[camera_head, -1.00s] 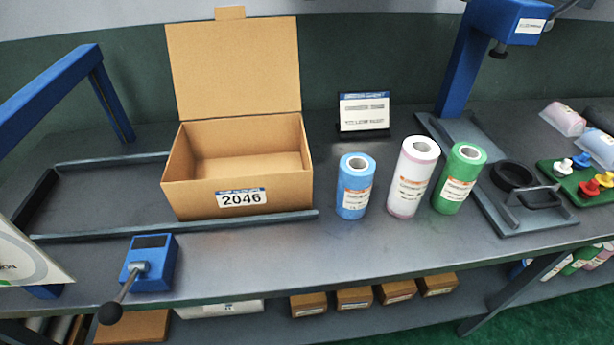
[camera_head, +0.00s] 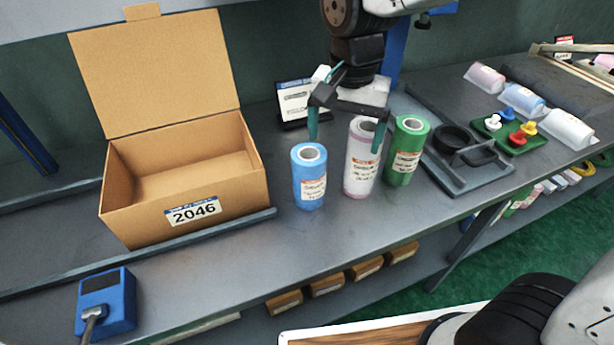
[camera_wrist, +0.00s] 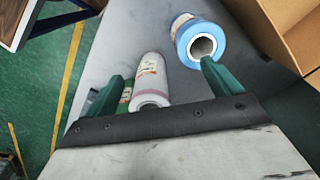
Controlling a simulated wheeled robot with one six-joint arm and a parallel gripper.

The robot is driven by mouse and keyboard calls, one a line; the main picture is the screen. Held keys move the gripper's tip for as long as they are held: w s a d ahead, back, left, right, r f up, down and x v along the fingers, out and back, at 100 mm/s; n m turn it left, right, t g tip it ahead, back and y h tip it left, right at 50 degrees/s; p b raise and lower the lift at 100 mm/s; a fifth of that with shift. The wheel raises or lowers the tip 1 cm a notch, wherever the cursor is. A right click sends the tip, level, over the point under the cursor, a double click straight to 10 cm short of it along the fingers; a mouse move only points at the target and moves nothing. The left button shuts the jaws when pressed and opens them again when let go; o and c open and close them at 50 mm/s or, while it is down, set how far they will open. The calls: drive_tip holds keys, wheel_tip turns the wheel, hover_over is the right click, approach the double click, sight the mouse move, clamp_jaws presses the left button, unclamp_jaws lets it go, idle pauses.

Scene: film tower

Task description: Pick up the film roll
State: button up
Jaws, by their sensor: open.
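Three film rolls stand upright in a row on the grey bench: a blue roll (camera_head: 309,177), a white-and-pink roll (camera_head: 358,170) and a green roll (camera_head: 405,152). My gripper (camera_head: 345,142) is open and empty, with its green fingers pointing down above the rolls. In the head view, one finger is near the blue roll and the other overlaps the white roll's upper right. In the wrist view, the blue roll (camera_wrist: 198,42) is by the right finger. The white roll (camera_wrist: 151,80) lies between the fingers' sides, and the green roll (camera_wrist: 124,97) is partly hidden behind the left finger.
An open cardboard box (camera_head: 250,196) marked 2046 stands left of the rolls. A sign (camera_head: 294,100) stands behind them. A fixture with a black ring (camera_head: 450,138) is at the right, beside a green board with coloured knobs (camera_head: 515,142). The bench is clear in front of the rolls.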

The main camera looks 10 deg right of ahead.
sight(309, 167)
drive_tip(key=shift+m, duration=0.7)
drive_tip(key=w+a+f, duration=0.1)
drive_tip(key=a+f, duration=0.1)
drive_tip(key=f, duration=0.1)
drive_tip(key=w+a+f, duration=0.1)
drive_tip(key=a+f, duration=0.1)
drive_tip(key=f, duration=0.2)
drive_tip(key=w+a+f, duration=0.1)
drive_tip(key=f, duration=0.3)
drive_tip(key=shift+a, duration=0.4)
drive_tip(key=c, duration=1.3)
drive_tip(key=shift+c, duration=0.9)
drive_tip(key=shift+r, duration=0.15)
